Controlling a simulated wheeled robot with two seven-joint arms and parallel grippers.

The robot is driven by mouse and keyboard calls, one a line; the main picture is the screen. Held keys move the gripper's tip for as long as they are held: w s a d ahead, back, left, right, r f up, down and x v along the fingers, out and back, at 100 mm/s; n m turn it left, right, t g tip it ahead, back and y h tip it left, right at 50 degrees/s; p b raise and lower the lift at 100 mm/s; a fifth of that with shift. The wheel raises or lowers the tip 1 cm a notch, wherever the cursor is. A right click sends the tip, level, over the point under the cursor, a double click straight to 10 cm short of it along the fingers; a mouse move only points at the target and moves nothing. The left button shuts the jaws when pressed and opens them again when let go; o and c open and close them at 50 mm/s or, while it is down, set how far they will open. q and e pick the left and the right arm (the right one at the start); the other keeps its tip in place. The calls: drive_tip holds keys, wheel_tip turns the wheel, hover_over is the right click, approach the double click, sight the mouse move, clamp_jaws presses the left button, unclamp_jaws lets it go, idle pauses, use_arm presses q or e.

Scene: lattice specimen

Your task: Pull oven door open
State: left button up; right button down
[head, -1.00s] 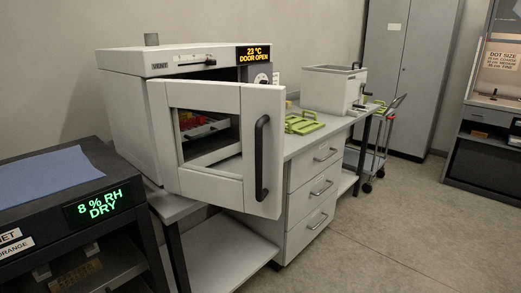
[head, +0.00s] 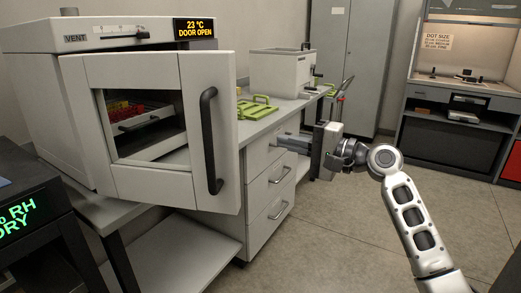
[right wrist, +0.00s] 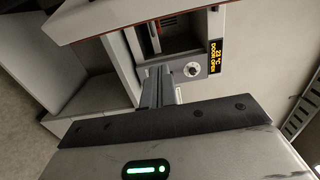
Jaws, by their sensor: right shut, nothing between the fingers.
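The white oven (head: 40,65) stands on a bench at the left in the head view. Its windowed door (head: 150,190) is swung partly open, with a gap showing the inside. A black vertical handle (head: 208,140) is on the door's free side. The oven's display (head: 194,28) reads 23 °C, DOOR OPEN, and shows also in the right wrist view (right wrist: 215,57). My right gripper (head: 279,141) is shut and empty, to the right of the handle and apart from it. Its fingers (right wrist: 157,88) point toward the oven's control side in the right wrist view. My left gripper is out of view.
A drawer cabinet (head: 262,213) stands beside the oven, below my right gripper. Green frames (head: 257,107) and a white box-shaped device (head: 280,72) are on the bench top. A dark cabinet (head: 20,230) is at the lower left. Open floor lies at the right.

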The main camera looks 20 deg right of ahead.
use_arm(q)
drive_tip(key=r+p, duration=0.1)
drive_tip(key=p, duration=0.1)
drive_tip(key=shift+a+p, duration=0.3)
drive_tip(key=shift+p, duration=0.1)
use_arm(e)
drive_tip(key=w+a, duration=0.4)
drive_tip(key=a, duration=0.4)
drive_tip(key=shift+a, duration=0.15)
